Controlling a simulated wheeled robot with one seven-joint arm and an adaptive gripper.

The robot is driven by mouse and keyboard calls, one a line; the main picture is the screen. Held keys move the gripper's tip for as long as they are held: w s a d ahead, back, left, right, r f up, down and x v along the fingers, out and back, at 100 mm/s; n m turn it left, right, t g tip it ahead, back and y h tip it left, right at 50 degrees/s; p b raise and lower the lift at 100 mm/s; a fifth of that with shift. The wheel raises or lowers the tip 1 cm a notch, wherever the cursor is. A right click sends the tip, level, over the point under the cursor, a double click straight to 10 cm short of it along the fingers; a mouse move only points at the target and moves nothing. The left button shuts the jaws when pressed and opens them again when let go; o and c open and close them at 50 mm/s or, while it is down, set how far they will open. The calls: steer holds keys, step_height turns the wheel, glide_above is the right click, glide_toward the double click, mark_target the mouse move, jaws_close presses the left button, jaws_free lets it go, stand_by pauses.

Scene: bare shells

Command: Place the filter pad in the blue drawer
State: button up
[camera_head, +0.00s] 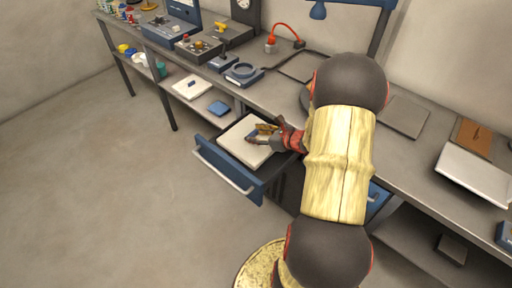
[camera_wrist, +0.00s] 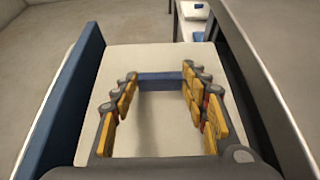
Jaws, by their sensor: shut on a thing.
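The blue drawer (camera_head: 228,172) stands pulled open under the bench, with a pale flat surface inside it. In the wrist view its blue front (camera_wrist: 78,85) runs along the left. I take this piece as the filter pad, held in the grip. Whether it touches the pale surface below cannot be told.
A lower shelf to the left holds a white tray (camera_head: 190,88) and a small blue box (camera_head: 218,108). The floor in front of the drawer is clear.

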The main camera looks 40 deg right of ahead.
steer(key=shift+f+b, duration=1.1)
steer(key=shift+f, duration=1.65)
steer(key=shift+f, duration=0.1)
steer(key=shift+f, duration=0.15)
steer(key=o, duration=1.1)
steer(key=shift+c, duration=0.2)
steer(key=shift+o, duration=0.5)
steer(key=shift+r, duration=0.2)
